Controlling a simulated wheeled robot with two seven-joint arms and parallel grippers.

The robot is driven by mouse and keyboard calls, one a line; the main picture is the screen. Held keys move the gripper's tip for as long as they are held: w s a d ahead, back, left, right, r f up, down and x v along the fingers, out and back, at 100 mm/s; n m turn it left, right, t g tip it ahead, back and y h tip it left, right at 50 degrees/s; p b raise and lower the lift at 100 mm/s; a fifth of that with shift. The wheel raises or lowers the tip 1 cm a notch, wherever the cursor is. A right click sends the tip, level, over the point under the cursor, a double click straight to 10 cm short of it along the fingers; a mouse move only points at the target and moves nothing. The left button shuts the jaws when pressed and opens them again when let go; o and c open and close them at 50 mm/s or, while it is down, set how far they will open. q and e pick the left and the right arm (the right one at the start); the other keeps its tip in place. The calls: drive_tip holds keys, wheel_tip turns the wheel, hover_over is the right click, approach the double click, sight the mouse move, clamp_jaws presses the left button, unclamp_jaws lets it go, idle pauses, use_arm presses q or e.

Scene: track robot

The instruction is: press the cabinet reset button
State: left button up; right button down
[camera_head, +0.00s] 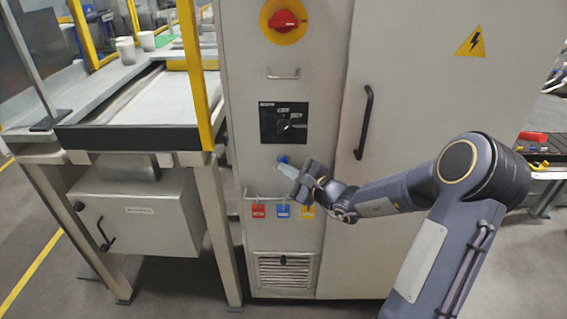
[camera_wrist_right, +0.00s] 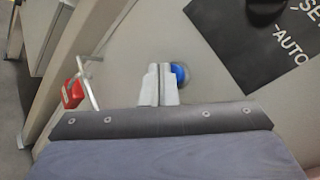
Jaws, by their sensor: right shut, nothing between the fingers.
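The blue reset button (camera_head: 284,159) is on the cabinet (camera_head: 240,100) front, below the black selector panel (camera_head: 284,122). In the right wrist view the blue button (camera_wrist_right: 180,74) shows just to the right of my fingertips, partly covered by them. My right gripper (camera_head: 284,168) is shut and empty, with its fingertips close to the button in the head view. In the wrist view the shut fingers (camera_wrist_right: 159,72) point at the panel beside the button. I cannot tell whether they touch it. My left gripper is not in view.
A rail with red (camera_head: 258,211), blue (camera_head: 283,211) and yellow (camera_head: 308,212) tags hangs below the button. A door handle (camera_head: 364,122) stands out to the right. A yellow post (camera_head: 194,75) and workbench are at the left. A red rotary switch (camera_head: 284,21) is above.

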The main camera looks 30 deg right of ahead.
drive_tip(key=shift+w+d, duration=0.2)
drive_tip(key=shift+w, duration=0.25)
idle(0.4)
drive_tip(key=shift+s, duration=0.1)
drive_tip(key=shift+s+a+b, duration=0.4)
drive_tip(key=shift+s+b, duration=0.25)
drive_tip(key=shift+s, duration=0.05)
drive_tip(key=s+a, duration=0.1)
drive_tip(key=s+b, duration=0.1)
drive_tip(key=s, duration=0.1)
drive_tip(key=s+a+b, duration=0.1)
drive_tip(key=shift+s+a, duration=0.15)
drive_tip(key=shift+a, duration=0.2)
idle(0.8)
